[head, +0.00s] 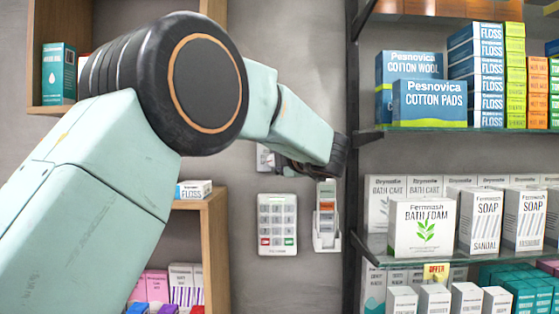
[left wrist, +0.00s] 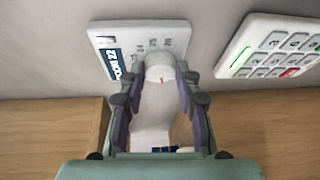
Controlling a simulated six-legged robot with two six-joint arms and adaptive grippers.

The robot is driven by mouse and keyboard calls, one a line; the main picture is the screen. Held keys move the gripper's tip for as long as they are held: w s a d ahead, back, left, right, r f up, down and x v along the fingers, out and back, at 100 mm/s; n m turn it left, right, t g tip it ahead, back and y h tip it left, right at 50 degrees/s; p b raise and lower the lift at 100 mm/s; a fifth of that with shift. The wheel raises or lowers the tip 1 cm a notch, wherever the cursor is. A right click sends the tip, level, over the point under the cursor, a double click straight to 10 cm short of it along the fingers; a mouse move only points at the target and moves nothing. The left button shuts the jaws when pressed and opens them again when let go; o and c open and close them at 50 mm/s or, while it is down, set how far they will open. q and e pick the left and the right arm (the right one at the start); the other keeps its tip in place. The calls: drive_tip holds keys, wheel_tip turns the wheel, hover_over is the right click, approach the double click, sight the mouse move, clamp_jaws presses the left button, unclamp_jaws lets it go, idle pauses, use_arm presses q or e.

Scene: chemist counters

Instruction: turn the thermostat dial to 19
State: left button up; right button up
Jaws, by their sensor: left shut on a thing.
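The thermostat (left wrist: 119,38) is a white wall panel with a dark display that seems to read ROOM 22. Its round white dial (left wrist: 160,66) carries a small red mark, with printed scale numbers around it that are too small to read surely. My left gripper (left wrist: 161,88) is shut on the dial, one finger on each side. In the head view, only a sliver of the thermostat (head: 263,158) shows behind my left arm, and my left gripper (head: 287,166) is mostly hidden there. My right gripper is in neither view.
A white keypad (head: 277,224) is on the wall below the thermostat, with a small white holder (head: 326,229) beside it. Glass shelves (head: 470,127) of boxed goods stand on the right. A wooden shelf unit (head: 214,240) stands below my left arm.

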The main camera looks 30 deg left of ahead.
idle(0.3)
use_arm(q)
drive_tip(key=o, duration=1.2)
drive_tip(key=shift+s+a, duration=0.1)
drive_tip(key=shift+s, duration=0.1)
drive_tip(key=shift+c, duration=0.2)
drive_tip(key=shift+w, duration=0.1)
drive_tip(key=v, duration=1.2)
drive_tip(key=shift+r, duration=0.1)
